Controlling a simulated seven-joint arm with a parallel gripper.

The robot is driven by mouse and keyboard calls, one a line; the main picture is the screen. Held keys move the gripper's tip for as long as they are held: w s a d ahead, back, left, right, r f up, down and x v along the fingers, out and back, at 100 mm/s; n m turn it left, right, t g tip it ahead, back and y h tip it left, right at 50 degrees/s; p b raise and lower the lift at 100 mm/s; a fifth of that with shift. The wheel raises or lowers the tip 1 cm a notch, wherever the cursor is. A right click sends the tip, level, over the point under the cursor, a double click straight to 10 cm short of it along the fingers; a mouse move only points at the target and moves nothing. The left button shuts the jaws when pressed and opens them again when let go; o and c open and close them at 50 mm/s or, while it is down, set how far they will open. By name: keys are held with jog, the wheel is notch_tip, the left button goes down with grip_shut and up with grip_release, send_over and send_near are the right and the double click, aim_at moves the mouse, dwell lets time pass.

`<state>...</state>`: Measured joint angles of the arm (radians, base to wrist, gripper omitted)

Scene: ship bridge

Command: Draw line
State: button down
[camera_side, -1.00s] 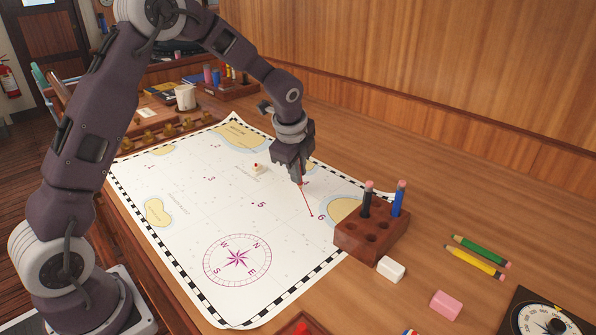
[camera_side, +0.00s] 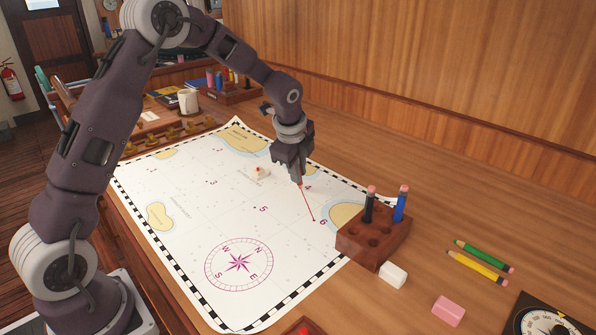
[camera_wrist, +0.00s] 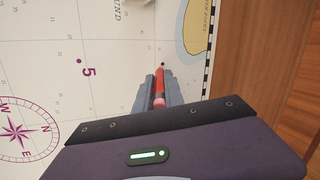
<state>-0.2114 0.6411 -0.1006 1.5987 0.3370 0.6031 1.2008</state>
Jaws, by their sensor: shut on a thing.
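A white sea chart (camera_side: 200,230) with numbered dots, tan land areas and a compass rose lies on the table. My gripper (camera_side: 298,180) is over its right part, shut on a red pencil. In the side view, a thin red line (camera_side: 307,204) runs from beside the 6 (camera_side: 323,222) up to below my gripper, near the 4 (camera_side: 308,187). The 5 (camera_wrist: 90,72) is left of my gripper in the wrist view.
A wooden block (camera_side: 372,242) with a black and a blue pencil stands at the chart's right edge. A white eraser (camera_side: 393,275), pink eraser (camera_side: 448,310), green pencil (camera_side: 484,256) and yellow pencil (camera_side: 477,268) lie right of it.

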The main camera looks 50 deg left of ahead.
jog(key=shift+w+a, duration=0.1)
jog(key=shift+w+a, duration=0.2)
jog(key=shift+a, duration=0.1)
jog(key=shift+r, duration=3.05)
jog(key=shift+r, duration=0.1)
